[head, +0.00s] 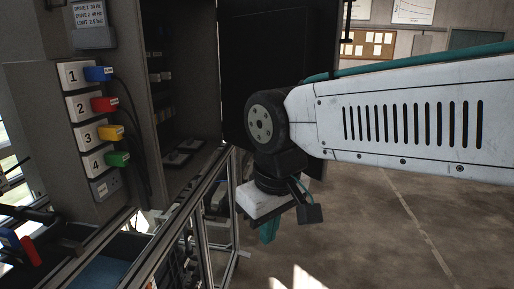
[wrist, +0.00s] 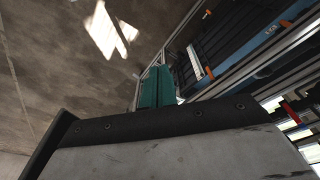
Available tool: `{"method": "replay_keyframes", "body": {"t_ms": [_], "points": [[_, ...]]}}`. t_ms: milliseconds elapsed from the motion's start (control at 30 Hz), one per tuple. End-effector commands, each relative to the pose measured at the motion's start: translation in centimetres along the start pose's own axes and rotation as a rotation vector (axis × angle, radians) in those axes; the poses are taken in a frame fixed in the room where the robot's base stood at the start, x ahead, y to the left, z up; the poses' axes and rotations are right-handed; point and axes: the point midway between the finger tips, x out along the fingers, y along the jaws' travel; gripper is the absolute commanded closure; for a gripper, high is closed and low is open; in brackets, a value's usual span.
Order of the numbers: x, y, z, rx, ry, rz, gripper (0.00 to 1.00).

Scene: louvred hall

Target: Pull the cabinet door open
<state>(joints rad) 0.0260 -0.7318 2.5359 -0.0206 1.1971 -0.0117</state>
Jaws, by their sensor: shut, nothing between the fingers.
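The grey cabinet (head: 190,12) stands at the left in the head view, with its front open and its dark inside showing. Its door, a dark panel (head: 232,60), stands swung out to the right of the opening. A dark bar that looks like its handle (head: 347,18) shows at the door's far right edge. My arm hides the door's lower right part. My gripper (head: 268,231) hangs below the door, pointing down, with its teal fingers together and empty. The fingers also show in the wrist view (wrist: 156,88), apart from the door and handle.
A panel with numbered sockets (head: 88,130) and coloured plugs stands left of the cabinet. A metal frame (head: 190,215) runs beneath it, close to my gripper's left. A blue bin (head: 112,272) sits low in the frame. Concrete floor (head: 370,240) is clear to the right.

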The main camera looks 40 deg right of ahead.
Motion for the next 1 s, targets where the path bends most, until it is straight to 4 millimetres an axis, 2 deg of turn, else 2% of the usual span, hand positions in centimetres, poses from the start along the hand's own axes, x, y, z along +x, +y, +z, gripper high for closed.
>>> {"method": "replay_keyframes", "body": {"t_ms": [67, 167, 300, 433, 500, 633, 833, 1000], "points": [[-0.5, 1.9, -2.9, 0.021, 0.034, 0.037, 1.0], [-1.4, 5.7, -7.9, 0.037, 0.102, 0.112, 1.0], [-2.4, 12.9, -15.0, 0.042, 0.197, 0.236, 1.0], [-3.0, 19.5, -19.7, 0.031, 0.259, 0.339, 1.0], [-3.0, 22.2, -21.3, 0.022, 0.28, 0.381, 1.0], [-3.2, 25.4, -23.0, 0.01, 0.304, 0.429, 1.0], [-1.8, 26.8, -23.9, 0.001, 0.31, 0.441, 1.0], [1.1, 28.1, -24.8, 0.001, 0.307, 0.44, 1.0]]}}
